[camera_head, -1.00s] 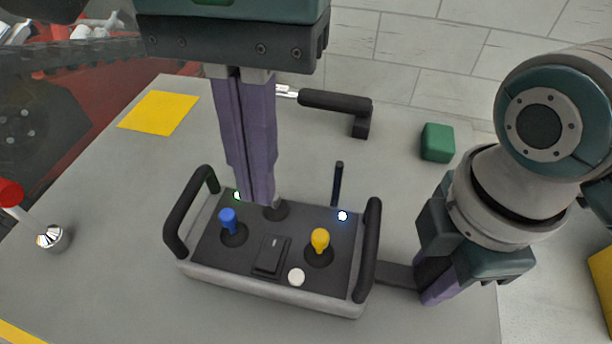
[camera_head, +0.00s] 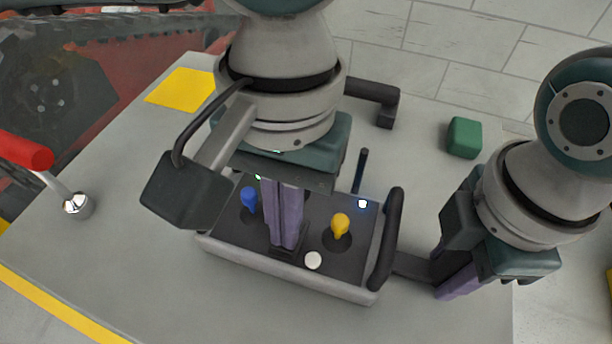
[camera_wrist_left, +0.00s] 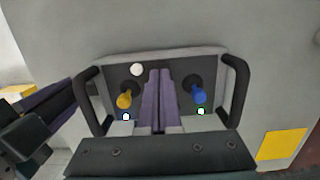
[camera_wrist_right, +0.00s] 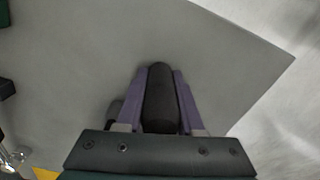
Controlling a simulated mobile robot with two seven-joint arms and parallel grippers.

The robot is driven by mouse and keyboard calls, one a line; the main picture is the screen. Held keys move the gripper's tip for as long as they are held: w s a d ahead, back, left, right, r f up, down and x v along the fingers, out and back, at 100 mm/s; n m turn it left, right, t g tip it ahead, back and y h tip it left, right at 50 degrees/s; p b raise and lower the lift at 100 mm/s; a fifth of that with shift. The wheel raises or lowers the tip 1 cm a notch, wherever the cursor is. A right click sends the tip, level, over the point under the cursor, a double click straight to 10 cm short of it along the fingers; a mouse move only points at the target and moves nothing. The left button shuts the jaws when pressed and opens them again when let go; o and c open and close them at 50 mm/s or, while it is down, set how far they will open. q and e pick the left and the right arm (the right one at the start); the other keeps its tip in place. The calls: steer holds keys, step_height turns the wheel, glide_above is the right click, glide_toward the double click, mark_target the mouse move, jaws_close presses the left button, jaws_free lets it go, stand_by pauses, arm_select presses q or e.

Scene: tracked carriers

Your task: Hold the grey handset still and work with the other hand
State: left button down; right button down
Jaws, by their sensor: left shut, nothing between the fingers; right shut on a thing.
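The grey handset (camera_head: 330,283) lies on the table with a black top panel. On it stand a blue stick (camera_head: 249,199), a yellow stick (camera_head: 341,226) and a white button (camera_head: 313,260). My left gripper (camera_head: 284,247) is shut and empty, pointing down between the sticks, its tips over the rocker switch, which they mostly hide. I cannot tell whether they touch it. The left wrist view shows the fingers (camera_wrist_left: 160,72) between both sticks. My right gripper (camera_head: 455,284) is shut on a black grip (camera_wrist_right: 160,95) at the handset's right side.
A green block (camera_head: 464,137) lies at the back right. A black lever handle (camera_head: 375,95) is behind my left wrist. A red-topped lever (camera_head: 28,150) stands at the left. A yellow patch (camera_head: 182,88) marks the far left. The table front is clear.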

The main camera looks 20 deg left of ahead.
arm_select(q)
steer(key=shift+s+a+f, duration=0.1)
steer(key=shift+a+f, duration=0.05)
steer(key=shift+f, duration=0.25)
steer(key=shift+w+a, duration=0.1)
steer(key=shift+w, duration=0.55)
steer(key=shift+r, duration=0.1)
steer(key=shift+w+r, duration=0.1)
steer(key=shift+r, duration=0.2)
step_height(320, 180, up, 14)
steer(key=s, duration=0.2)
steer(key=shift+s+d, duration=0.2)
steer(key=shift+d, duration=0.05)
